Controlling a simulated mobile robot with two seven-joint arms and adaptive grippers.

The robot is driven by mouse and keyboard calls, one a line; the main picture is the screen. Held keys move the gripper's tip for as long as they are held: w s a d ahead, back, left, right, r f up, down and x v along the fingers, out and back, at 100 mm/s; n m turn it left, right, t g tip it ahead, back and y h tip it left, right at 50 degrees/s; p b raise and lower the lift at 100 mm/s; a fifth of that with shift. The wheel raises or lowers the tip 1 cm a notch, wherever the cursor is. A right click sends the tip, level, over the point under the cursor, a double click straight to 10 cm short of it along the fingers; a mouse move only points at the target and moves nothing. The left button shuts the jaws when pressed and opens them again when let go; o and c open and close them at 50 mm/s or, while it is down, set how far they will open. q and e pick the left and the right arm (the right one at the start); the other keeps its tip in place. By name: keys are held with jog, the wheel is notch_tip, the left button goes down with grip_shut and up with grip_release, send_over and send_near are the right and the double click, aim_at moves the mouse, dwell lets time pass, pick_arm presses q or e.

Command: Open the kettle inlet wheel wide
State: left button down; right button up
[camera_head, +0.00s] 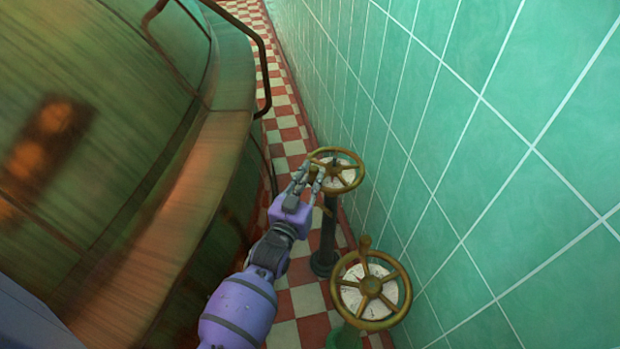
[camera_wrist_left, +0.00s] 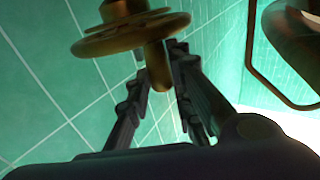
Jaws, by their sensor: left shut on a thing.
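Two brass spoked handwheels stand along the tiled wall. The farther wheel (camera_head: 350,183) sits on a dark post; the nearer wheel (camera_head: 394,313) has an upright knob on its rim. I see no label telling which is the inlet wheel. My left gripper (camera_head: 315,172) is at the left side of the farther wheel. In the left wrist view, this wheel (camera_wrist_left: 135,38) shows close up, and its brass knob (camera_wrist_left: 157,76) sits between the fingers of my left gripper (camera_wrist_left: 165,72), which is shut on it. My right gripper is not in view.
A large copper kettle (camera_head: 90,130) with a broad ledge (camera_head: 190,190) fills the left side. A bent dark rail (camera_head: 262,62) juts over the aisle. The green tiled wall (camera_head: 500,150) bounds the right. A narrow red and white checked floor (camera_head: 285,120) lies between.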

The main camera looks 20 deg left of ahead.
aim_at(344, 189)
pick_arm(q)
jog(key=shift+s+d+f, duration=0.2)
jog(key=shift+d+f, duration=0.2)
jog(key=shift+f, duration=0.05)
jog(key=d, duration=0.1)
jog(key=d+p, duration=0.1)
jog(key=d, duration=0.1)
jog(key=shift+s+d+r+p, duration=0.1)
jog(key=shift+s+d+p, duration=0.15)
jog(key=shift+d+p, duration=0.1)
jog(key=shift+w+d+p, duration=0.15)
jog(key=shift+w+d, duration=0.05)
jog(key=shift+d, duration=0.65)
jog(key=shift+w+d+p, duration=0.15)
jog(key=shift+w+d, duration=0.05)
jog(key=shift+d, duration=0.65)
jog(key=shift+w+d, duration=0.1)
jog(key=shift+d, duration=0.15)
jog(key=shift+w+d+r, duration=0.1)
jog(key=shift+d+r, duration=0.05)
jog(key=c, duration=2)
grip_release()
jog(key=o, duration=0.4)
jog(key=shift+w+d, duration=0.1)
jog(key=shift+d, duration=0.05)
jog(key=shift+o, duration=0.2)
